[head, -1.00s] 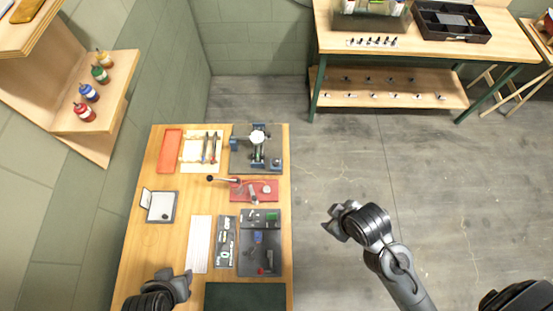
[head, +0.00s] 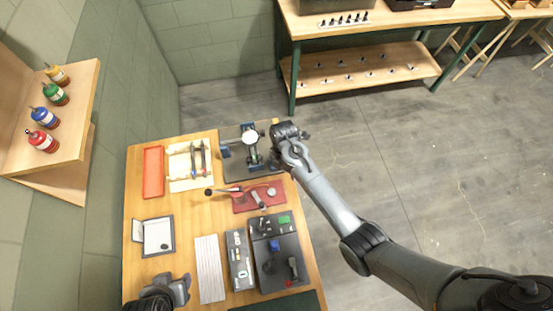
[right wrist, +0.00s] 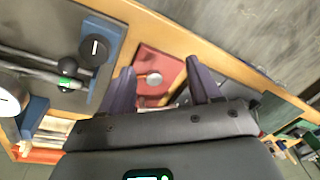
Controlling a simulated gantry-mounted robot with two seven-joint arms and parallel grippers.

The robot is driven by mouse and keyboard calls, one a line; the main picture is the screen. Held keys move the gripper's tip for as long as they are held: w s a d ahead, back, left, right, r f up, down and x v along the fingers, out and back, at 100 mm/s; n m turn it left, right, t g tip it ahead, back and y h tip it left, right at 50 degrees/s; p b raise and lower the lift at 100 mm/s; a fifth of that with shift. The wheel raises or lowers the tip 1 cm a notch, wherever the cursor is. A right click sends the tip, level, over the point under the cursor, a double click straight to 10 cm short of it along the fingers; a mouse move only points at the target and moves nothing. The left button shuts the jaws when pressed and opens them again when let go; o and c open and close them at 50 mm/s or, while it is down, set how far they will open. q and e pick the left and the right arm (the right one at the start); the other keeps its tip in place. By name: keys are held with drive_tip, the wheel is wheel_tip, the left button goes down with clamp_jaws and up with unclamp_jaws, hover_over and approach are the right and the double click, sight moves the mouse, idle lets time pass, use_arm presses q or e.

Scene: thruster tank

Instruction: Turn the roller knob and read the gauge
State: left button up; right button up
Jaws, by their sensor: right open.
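The roller device stands on a dark plate (head: 234,160) at the table's back right, with a round white gauge (head: 250,133). Its reading is too small to make out. In the right wrist view the black knob (right wrist: 95,47) sits on a blue block left of my fingers, and the gauge (right wrist: 8,97) is cut by the left edge. My right gripper (head: 286,142) is at the device's right side. Its two fingers (right wrist: 160,70) are apart, empty, and not around the knob. My left gripper (head: 180,288) is over the table's front left; its jaw gap is unclear.
A red plate with a lever press (head: 258,197) lies just in front of the device. A dark tray (head: 292,240) is nearer. Floor right of the table is clear.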

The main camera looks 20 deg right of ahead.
drive_tip(key=w+r+t+b, duration=0.1)
drive_tip(key=w+r+t, duration=0.1)
drive_tip(key=w+r, duration=0.45)
drive_tip(key=f, duration=0.7)
drive_tip(key=w+f, duration=0.1)
drive_tip(key=f, duration=0.2)
drive_tip(key=shift+a+f, duration=0.35)
drive_tip(key=shift+a, duration=0.05)
drive_tip(key=c, duration=1)
drive_tip(key=shift+c, duration=0.2)
drive_tip(key=shift+r, duration=0.1)
